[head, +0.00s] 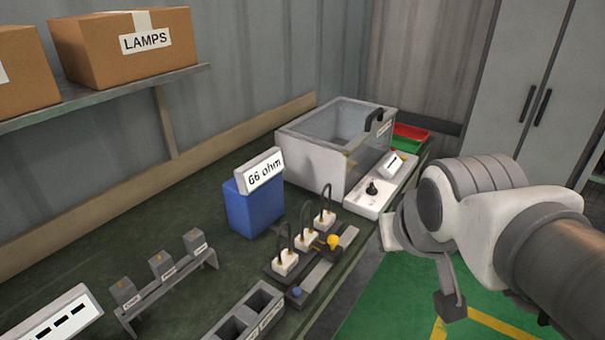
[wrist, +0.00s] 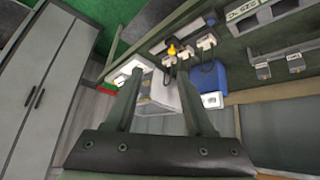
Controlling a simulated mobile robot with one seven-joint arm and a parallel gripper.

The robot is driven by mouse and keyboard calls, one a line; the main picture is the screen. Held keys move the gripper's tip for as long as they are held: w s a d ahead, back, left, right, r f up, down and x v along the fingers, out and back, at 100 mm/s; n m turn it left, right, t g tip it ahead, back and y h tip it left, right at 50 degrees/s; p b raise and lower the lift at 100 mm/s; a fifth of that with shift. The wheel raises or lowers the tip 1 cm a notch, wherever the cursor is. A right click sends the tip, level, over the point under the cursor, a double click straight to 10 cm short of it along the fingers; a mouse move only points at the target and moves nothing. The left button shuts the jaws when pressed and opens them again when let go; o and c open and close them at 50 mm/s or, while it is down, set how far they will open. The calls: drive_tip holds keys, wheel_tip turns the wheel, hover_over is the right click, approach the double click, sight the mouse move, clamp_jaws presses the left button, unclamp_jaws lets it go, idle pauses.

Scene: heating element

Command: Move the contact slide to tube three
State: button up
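The contact slide (head: 322,250) is a dark block with a yellow knob (head: 333,242), on a grey metal rail (head: 313,276). The other bases are the near one (head: 285,263) and the far one (head: 325,219). Tube numbers are not readable. The yellow knob also shows in the wrist view (wrist: 172,50). My gripper (wrist: 158,75) is open and empty, its fingers well apart. In the head view my gripper (head: 449,305) hangs right of the bench, clear of the slide.
A blue box (head: 252,207) marked 66 ohm stands behind the tubes. A clear-lidded case (head: 338,140) and white switch panel (head: 372,195) lie beyond. A rack of grey blocks (head: 170,285) and a grey tray (head: 250,310) are nearer. Green floor right of the bench is open.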

drive_tip(key=shift+o, duration=0.5)
drive_tip(key=w+d+f+t+b, duration=0.2)
drive_tip(key=w, duration=0.4)
drive_tip(key=w+d+f+t+h+b, duration=0.1)
drive_tip(key=w+d+t+b, duration=0.1)
drive_tip(key=w, duration=0.3)
drive_tip(key=shift+w+d+f+n, duration=0.35)
drive_tip(key=shift+w+d+n, duration=0.05)
drive_tip(key=shift+d, duration=0.3)
drive_tip(key=w+f+n+t+b, duration=0.1)
drive_tip(key=w+f+t+b, duration=0.15)
drive_tip(key=w, duration=0.25)
drive_tip(key=n+t+y+b, duration=0.25)
drive_tip(key=y+b, duration=0.25)
drive_tip(key=b, duration=0.3)
approach(332, 246)
drive_tip(key=w+d+r+g, duration=0.1)
drive_tip(key=w+d+r, duration=0.1)
drive_tip(key=d+r, duration=0.45)
wheel_tip(332, 246, down, 6)
drive_tip(key=s+a+n+y+b, duration=0.1)
drive_tip(key=s+a+y+b, duration=0.15)
drive_tip(key=y+b, duration=0.2)
drive_tip(key=shift+t+y, duration=0.35)
drive_tip(key=shift+t, duration=0.05)
drive_tip(key=b+x, duration=0.1)
drive_tip(key=x, duration=1.4)
drive_tip(key=shift+w+b, duration=0.4)
drive_tip(key=shift+w, duration=0.05)
clamp_jaws()
